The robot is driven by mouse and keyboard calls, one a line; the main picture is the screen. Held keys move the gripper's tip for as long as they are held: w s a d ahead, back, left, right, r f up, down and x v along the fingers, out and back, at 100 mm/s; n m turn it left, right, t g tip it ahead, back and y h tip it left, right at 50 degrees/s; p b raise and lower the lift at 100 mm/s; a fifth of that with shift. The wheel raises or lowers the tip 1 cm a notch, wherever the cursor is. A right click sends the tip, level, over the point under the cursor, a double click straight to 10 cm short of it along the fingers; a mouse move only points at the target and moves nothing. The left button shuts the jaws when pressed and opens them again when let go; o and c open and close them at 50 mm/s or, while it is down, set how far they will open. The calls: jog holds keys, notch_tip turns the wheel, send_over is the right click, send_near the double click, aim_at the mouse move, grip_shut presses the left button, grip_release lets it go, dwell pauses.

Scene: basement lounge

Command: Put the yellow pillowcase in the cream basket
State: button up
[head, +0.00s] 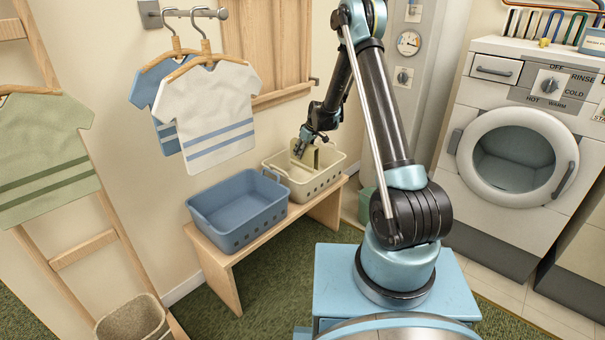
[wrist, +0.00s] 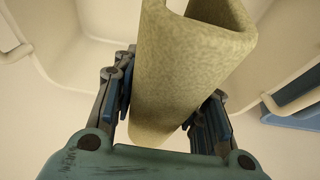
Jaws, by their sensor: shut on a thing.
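The cream basket (head: 322,188) stands on the right end of a wooden bench. My gripper (head: 302,146) is over this basket, at its back left part. In the wrist view my gripper (wrist: 165,110) is shut on the yellow pillowcase (wrist: 185,65), a folded, mottled yellowish cloth held upright between the two fingers. The pillowcase also shows in the head view (head: 318,155), just at the basket's opening. Cream walls of the basket surround it in the wrist view. I cannot tell whether the pillowcase touches the basket floor.
A blue basket (head: 240,210) stands to the left on the same wooden bench (head: 232,265). Shirts (head: 210,110) hang on the wall above. A washing machine (head: 520,130) is at the right, and a wooden ladder rack (head: 85,248) at the left. Green carpet (head: 265,285) lies in front.

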jog(key=shift+f, duration=3.75)
jog(key=o, duration=1.1)
jog(key=shift+f, duration=0.1)
